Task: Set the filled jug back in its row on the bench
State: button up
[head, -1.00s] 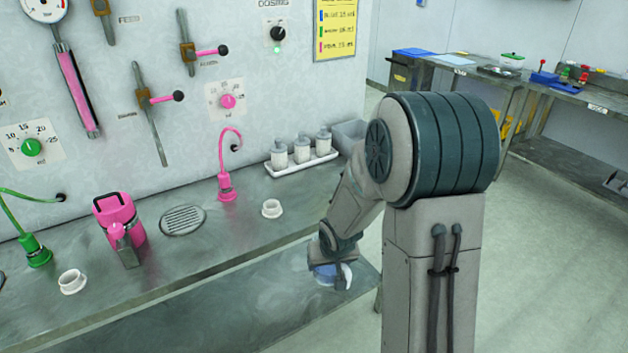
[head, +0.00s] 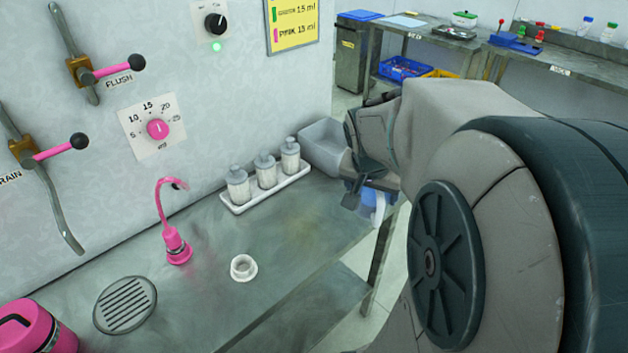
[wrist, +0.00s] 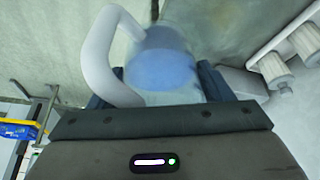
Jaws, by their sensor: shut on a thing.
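My gripper (head: 362,192) is shut on the jug (head: 373,207), whose blue content and pale handle show beyond the bench's right end in the head view. In the wrist view the jug (wrist: 170,58) sits between the dark fingers (wrist: 160,88), with its white curved handle to the left. The jug is held up, and its base is hidden. The steel bench (head: 285,240) runs along the wall. My arm covers the right of the head view.
Three white bottles stand on a white tray (head: 236,210) at the back, beside a grey bin (head: 324,143). A pink spout (head: 175,245), a white ring (head: 243,268), a drain grate (head: 125,305) and a pink container (head: 35,330) are on the bench. The front right bench top is clear.

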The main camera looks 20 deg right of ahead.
jog(key=shift+w+a+f+p, duration=0.15)
jog(key=shift+w+a+f, duration=0.2)
jog(key=shift+w+f, duration=1.5)
jog(key=shift+w+a+f+p, duration=0.1)
jog(key=shift+w+a+f, duration=0.3)
jog(key=shift+w+f, duration=1.4)
jog(key=shift+w+a+f+p, duration=0.15)
jog(key=shift+w+a+f, duration=0.2)
jog(key=shift+w+f, duration=1.5)
jog(key=shift+w, duration=0.1)
jog(key=shift+b, duration=0.3)
jog(key=o, duration=1.3)
